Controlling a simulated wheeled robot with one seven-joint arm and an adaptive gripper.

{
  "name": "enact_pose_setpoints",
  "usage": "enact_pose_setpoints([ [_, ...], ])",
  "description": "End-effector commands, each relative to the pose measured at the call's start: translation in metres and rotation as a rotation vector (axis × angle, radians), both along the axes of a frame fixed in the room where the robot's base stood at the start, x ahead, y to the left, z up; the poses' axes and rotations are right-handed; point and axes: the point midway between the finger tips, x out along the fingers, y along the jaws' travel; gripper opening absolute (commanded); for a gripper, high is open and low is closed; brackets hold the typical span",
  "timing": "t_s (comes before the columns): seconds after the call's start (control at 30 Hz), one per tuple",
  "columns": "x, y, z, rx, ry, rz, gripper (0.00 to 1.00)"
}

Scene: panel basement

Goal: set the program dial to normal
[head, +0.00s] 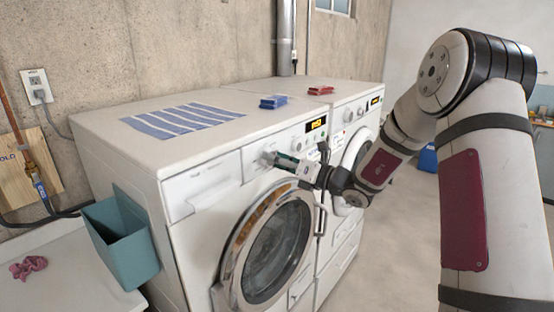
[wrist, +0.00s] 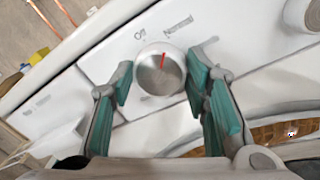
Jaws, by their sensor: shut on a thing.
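The program dial (wrist: 160,70) is a round silver knob with a red pointer line on the white washer (head: 190,205). In the wrist view the labels "Off" (wrist: 140,35) and "Normal" (wrist: 178,26) stand above it. The red line points up and slightly right, between the two labels and nearer "Normal". My gripper (wrist: 163,80) has one teal-padded finger on each side of the dial and is shut on it. In the head view my gripper (head: 280,161) reaches the washer's front panel from the right and mostly hides the dial.
A second white machine (head: 346,115) stands to the right. Blue (head: 273,101) and red (head: 320,90) items and a striped cloth (head: 185,120) lie on top. A teal bin (head: 120,238) is at the washer's left side. The round door (head: 268,250) is below my gripper. The floor at right is open.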

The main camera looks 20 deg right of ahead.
Motion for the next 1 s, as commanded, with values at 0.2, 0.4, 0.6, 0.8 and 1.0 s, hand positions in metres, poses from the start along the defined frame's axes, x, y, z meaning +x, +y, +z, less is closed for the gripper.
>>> enact_pose_setpoints([
  [0.2, 0.0004, -0.0009, 0.0004, 0.032, 0.022, -0.002, 0.15],
  [0.4, 0.0006, -0.0009, 0.0002, 0.036, 0.026, -0.002, 0.15],
  [0.6, 0.0006, -0.0008, 0.0001, 0.035, 0.025, -0.002, 0.15],
  [0.8, 0.0004, -0.0007, 0.0, 0.035, 0.026, -0.001, 0.63],
  [1.0, -0.0001, -0.0007, -0.0002, 0.035, 0.026, -0.001, 0.63],
])
